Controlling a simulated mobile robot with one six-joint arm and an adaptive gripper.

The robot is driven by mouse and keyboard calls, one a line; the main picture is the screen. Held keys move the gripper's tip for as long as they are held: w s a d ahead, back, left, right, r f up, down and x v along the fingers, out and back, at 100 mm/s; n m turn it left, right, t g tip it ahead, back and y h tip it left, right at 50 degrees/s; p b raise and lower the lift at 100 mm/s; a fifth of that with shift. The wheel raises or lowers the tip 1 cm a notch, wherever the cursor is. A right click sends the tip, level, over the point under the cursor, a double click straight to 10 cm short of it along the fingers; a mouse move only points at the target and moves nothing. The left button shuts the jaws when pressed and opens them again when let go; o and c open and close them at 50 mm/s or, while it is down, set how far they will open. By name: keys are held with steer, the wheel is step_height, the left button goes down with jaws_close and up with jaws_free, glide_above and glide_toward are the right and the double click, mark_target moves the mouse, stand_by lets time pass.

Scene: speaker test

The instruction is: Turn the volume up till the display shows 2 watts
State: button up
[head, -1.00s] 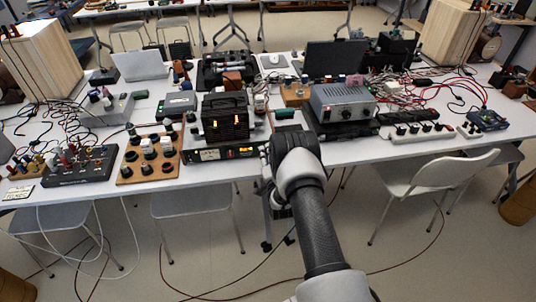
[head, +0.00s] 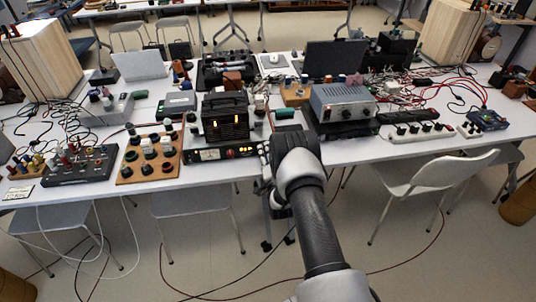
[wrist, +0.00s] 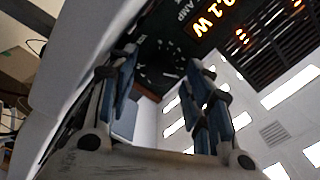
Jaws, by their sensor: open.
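The black amplifier (head: 193,156) is a low unit at the table's front edge, under a dark box with glowing orange slots. In the wrist view its lit orange display (wrist: 213,18) ends in ".1 W"; the leading digit is cut by the top edge, so I cannot read it surely. A dark round volume dial (wrist: 155,72) with white tick marks shows between my fingers. My gripper (wrist: 162,66) is open, its blue-padded fingers on either side of the dial area; I cannot tell whether they touch the knob. In the head view my arm hides the gripper.
A power strip (head: 418,133) and loose cables lie farther right. A white chair (head: 425,178) stands in front.

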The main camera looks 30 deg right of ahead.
steer(key=shift+s, duration=0.1)
steer(key=v, duration=1.1)
steer(key=shift+s, duration=0.35)
steer(key=shift+a, duration=0.15)
